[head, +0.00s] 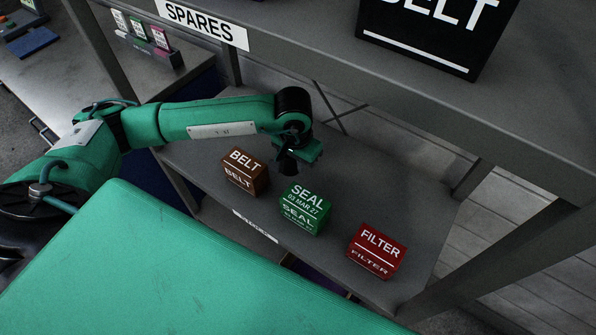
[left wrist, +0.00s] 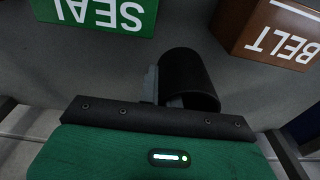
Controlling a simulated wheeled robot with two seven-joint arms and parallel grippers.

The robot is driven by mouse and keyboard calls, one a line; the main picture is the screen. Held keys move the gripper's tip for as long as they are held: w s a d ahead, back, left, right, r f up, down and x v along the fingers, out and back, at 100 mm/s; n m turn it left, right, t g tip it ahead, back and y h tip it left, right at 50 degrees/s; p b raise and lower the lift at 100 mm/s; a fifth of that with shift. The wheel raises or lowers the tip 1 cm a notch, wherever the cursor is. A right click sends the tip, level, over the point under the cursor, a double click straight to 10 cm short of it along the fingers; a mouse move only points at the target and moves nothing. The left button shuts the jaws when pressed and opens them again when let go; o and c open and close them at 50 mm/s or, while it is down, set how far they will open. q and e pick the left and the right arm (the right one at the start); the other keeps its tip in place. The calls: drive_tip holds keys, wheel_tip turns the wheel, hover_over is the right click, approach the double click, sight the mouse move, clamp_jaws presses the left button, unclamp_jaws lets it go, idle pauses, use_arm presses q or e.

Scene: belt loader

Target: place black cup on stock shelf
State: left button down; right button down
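The black cup (left wrist: 190,78) is a dark open cylinder in front of my left gripper (left wrist: 163,100) in the left wrist view. One grey finger is outside its wall and a grey piece shows inside its mouth, so the gripper appears shut on the wall. In the head view my left gripper (head: 290,160) is over the back of the lower shelf (head: 390,180); the cup is a dark shape (head: 286,164) there, hard to separate from the fingers. I cannot tell whether it touches the shelf. The lower shelf's label (head: 255,226) is unreadable. My right gripper is not in view.
A brown BELT box (head: 245,172), green SEAL box (head: 305,209) and red FILTER box (head: 377,251) stand in a row on the lower shelf. The upper shelf, labelled SPARES (head: 203,23), holds a black BELT box (head: 435,30). Shelf space behind the boxes looks clear.

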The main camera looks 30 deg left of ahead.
use_arm(q)
drive_tip(key=shift+f, duration=0.75)
wheel_tip(320, 180, down, 4)
drive_tip(key=shift+p, duration=0.5)
drive_tip(key=shift+f, duration=0.15)
drive_tip(key=shift+f+b, duration=0.25)
drive_tip(key=shift+b, duration=0.1)
drive_tip(key=c, duration=1.6)
unclamp_jaws()
drive_tip(key=shift+r, duration=0.1)
drive_tip(key=shift+r, duration=0.1)
